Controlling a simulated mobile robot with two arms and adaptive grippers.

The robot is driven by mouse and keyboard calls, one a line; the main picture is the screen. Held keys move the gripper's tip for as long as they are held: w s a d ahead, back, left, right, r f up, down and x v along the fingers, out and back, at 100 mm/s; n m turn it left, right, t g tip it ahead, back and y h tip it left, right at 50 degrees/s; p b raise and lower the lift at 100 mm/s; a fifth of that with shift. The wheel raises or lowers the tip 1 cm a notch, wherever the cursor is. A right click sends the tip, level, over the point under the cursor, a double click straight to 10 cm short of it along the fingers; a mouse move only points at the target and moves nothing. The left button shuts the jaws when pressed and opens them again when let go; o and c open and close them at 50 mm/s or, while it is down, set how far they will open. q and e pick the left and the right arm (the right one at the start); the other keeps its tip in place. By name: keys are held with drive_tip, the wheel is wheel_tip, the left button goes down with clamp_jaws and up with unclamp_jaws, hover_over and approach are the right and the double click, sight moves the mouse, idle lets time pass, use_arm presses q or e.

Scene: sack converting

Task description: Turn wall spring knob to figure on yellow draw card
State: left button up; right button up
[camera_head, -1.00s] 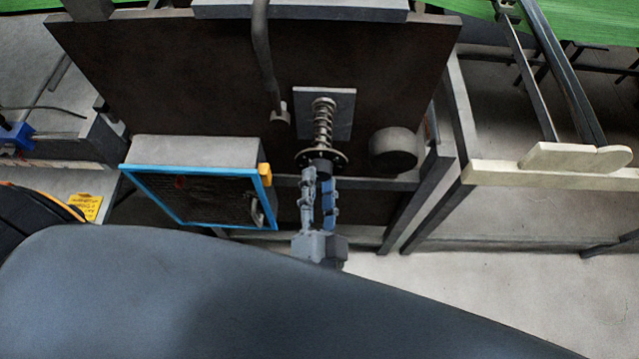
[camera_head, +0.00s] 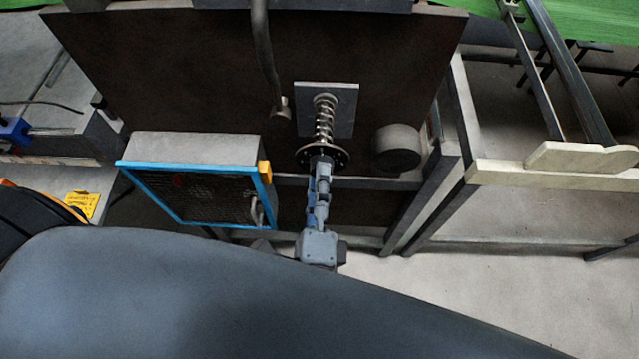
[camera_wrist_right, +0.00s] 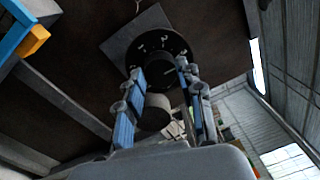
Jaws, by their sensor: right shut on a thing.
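The wall spring knob is a dark disc with pale marks (camera_head: 323,155) at the end of a coiled spring (camera_head: 324,120), on a grey plate (camera_head: 345,97) on the dark panel. My right gripper (camera_head: 321,168) is shut on the knob from below. My left gripper is not in view.
A blue-framed box (camera_head: 197,195) with an orange corner sits left of the knob. A round grey boss (camera_head: 396,147) sticks out at its right. A dark hose (camera_head: 264,60) hangs above left. A pale board (camera_head: 560,170) stands at the right.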

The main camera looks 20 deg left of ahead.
drive_tip(key=shift+r+m+h+b, duration=0.15)
drive_tip(key=shift+m+b, duration=0.45)
drive_tip(key=shift+m, duration=1.35)
drive_tip(key=shift+r+m+h+b, duration=0.1)
drive_tip(key=shift+m+h+b, duration=0.35)
drive_tip(key=shift+m, duration=1.5)
drive_tip(key=o, duration=1.1)
drive_tip(key=shift+c, duration=0.2)
drive_tip(key=shift+o, duration=0.6)
drive_tip(key=shift+w+a+f, duration=0.1)
